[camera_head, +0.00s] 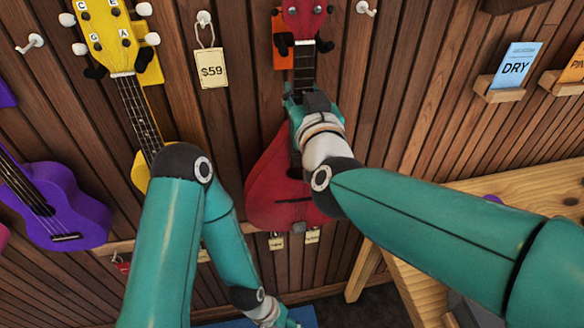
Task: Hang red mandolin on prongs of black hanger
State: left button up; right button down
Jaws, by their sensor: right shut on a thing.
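The red mandolin (270,190) is upright in front of the wood wall, its red headstock (303,17) at the top edge. My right gripper (308,100) is shut on its neck, just above the body. The black hanger (326,46) shows as dark prong ends on either side of the neck just under the headstock, with an orange plate behind. I cannot tell whether the headstock rests on the prongs. My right forearm hides part of the body. My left gripper (287,320) is low at the bottom edge, away from the mandolin, its fingers unclear.
A yellow ukulele (103,38) and a purple ukulele (60,205) are on the wall to the left. A $59 tag (211,68) hangs from a white hook. A DRY card (515,68) stands on a small ledge at right, above a wooden bench (530,190).

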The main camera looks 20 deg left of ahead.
jog(key=shift+b+v, duration=0.3)
jog(key=shift+v, duration=1.45)
jog(key=shift+s+d+r, duration=0.1)
jog(key=shift+d+r, duration=0.05)
jog(key=v, duration=0.5)
jog(key=shift+s+d, duration=0.2)
jog(key=shift+s, duration=0.05)
jog(key=shift+f, duration=0.25)
